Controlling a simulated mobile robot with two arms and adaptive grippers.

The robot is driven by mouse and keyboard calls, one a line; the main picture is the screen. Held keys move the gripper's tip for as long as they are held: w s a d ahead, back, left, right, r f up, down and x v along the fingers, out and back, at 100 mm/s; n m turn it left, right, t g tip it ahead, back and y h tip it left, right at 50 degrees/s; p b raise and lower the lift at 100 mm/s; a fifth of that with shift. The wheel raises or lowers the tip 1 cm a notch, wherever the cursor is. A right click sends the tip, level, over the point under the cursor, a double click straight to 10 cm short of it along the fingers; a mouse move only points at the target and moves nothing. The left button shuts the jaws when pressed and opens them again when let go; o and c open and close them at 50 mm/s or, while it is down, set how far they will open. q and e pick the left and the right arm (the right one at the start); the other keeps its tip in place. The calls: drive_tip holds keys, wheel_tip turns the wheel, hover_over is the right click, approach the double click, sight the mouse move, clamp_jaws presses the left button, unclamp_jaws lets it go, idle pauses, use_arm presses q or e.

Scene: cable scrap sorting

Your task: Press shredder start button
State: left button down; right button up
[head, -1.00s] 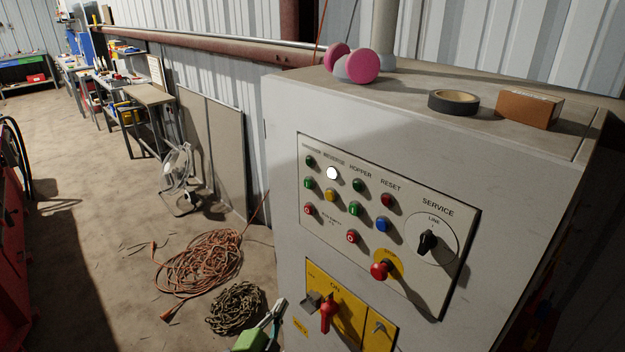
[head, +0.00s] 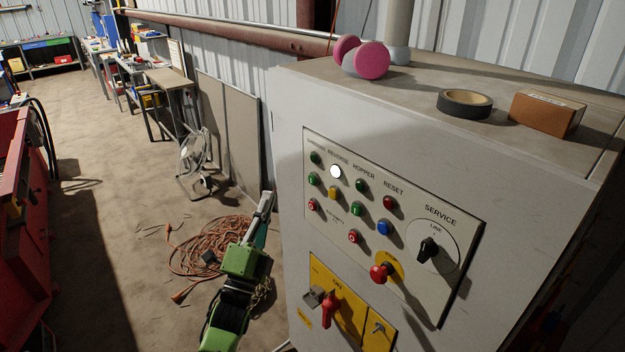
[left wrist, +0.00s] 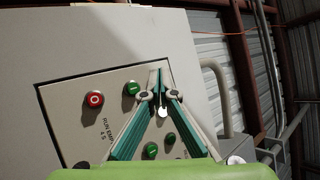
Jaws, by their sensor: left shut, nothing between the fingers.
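The control panel (head: 390,225) is on the front of a grey cabinet. Its shredder column, at the left, has a green lamp or button (head: 315,158) on top, a green button (head: 313,179) below it and a red button (head: 313,204) at the bottom. In the left wrist view a green button (left wrist: 131,88) and the red button (left wrist: 94,99) show left of the fingers. My left gripper (head: 268,195) is left of the panel, apart from the buttons. Its fingers (left wrist: 159,75) are shut and empty, hiding part of the panel. My right gripper is out of view.
A lit white lamp (head: 336,171) and a red mushroom knob (head: 381,272) are on the panel. Below is a yellow plate with a red switch (head: 329,310). Tape (head: 465,103) and a brown box (head: 547,113) lie on the cabinet top. An orange cable coil (head: 205,250) lies on the floor.

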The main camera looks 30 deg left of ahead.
sight(313, 179)
use_arm(q)
drive_tip(key=w+d+b, duration=0.3)
drive_tip(key=w, duration=0.5)
drive_tip(key=shift+d, duration=0.25)
drive_tip(key=shift+w, duration=0.1)
drive_tip(key=shift+w, duration=0.1)
idle(1.3)
drive_tip(key=shift+w+d, duration=0.15)
drive_tip(key=shift+w, duration=0.15)
drive_tip(key=shift+w+d+b, duration=0.15)
drive_tip(key=shift+w+b, duration=0.25)
drive_tip(key=shift+b, duration=0.05)
idle(0.7)
drive_tip(key=shift+s, duration=0.1)
drive_tip(key=shift+s+a+p, duration=0.3)
drive_tip(key=shift+s, duration=0.4)
